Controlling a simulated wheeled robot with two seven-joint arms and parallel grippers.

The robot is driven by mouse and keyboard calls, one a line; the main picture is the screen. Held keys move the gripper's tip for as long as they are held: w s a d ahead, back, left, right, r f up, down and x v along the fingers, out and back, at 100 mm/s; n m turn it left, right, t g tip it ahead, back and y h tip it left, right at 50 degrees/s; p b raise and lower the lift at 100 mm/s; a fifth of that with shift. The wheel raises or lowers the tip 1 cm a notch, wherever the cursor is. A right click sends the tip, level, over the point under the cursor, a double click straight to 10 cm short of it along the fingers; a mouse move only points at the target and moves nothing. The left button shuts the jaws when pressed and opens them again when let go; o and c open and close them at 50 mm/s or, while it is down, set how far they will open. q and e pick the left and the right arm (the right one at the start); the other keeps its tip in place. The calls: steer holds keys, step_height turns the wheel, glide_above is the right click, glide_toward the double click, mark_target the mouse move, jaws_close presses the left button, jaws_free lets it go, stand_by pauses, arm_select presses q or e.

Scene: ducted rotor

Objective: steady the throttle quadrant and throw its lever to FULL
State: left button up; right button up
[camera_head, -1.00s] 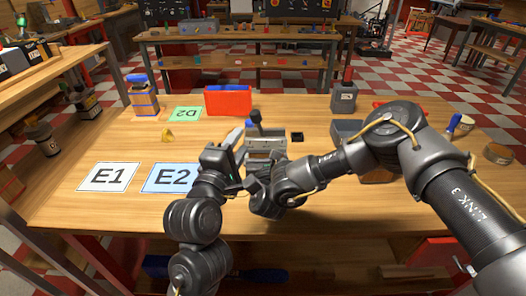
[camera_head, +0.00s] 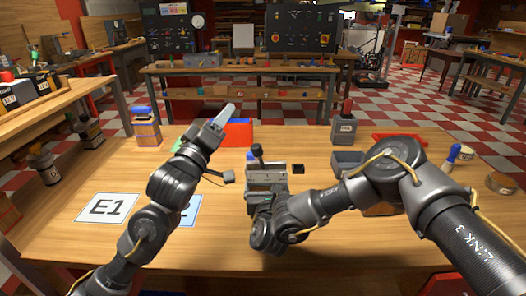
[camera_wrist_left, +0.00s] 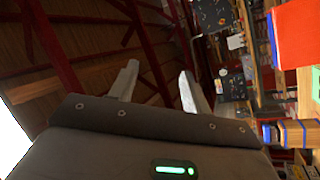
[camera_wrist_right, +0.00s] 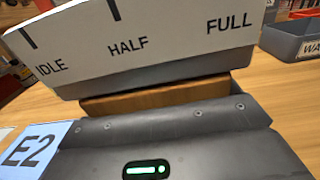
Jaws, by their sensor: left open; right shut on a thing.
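The throttle quadrant (camera_head: 262,176) stands on the bench in front of me, its dark-knobbed lever (camera_head: 257,151) upright above it. In the right wrist view its pale scale plate (camera_wrist_right: 140,38) reads IDLE, HALF and FULL; the lever is out of that view, so I cannot tell its mark. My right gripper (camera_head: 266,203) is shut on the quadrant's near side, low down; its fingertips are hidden. My left gripper (camera_head: 224,120) is raised left of the quadrant, apart from it. In the left wrist view its two fingers (camera_wrist_left: 157,88) are spread, with nothing between them.
The E1 card (camera_head: 107,207) and partly hidden E2 card (camera_wrist_right: 36,148) lie on the left. A red and blue bin (camera_head: 238,133) stands behind my left gripper. A grey tray (camera_head: 347,161) is right of the quadrant. A small black square (camera_head: 298,169) lies between them.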

arm_select(q)
steer(key=w+a+m+g+h, duration=0.25)
steer(key=w+m+h, duration=0.2)
steer(key=m, duration=0.45)
steer(key=m+g+h, duration=0.4)
steer(key=m+g, duration=0.5)
steer(key=g, duration=0.4)
glide_toward(260, 161)
step_height(260, 161, up, 3)
steer(key=a, duration=0.1)
steer(key=shift+t, duration=0.25)
steer(key=x, duration=1.2)
steer(key=shift+w, duration=0.15)
jaws_close()
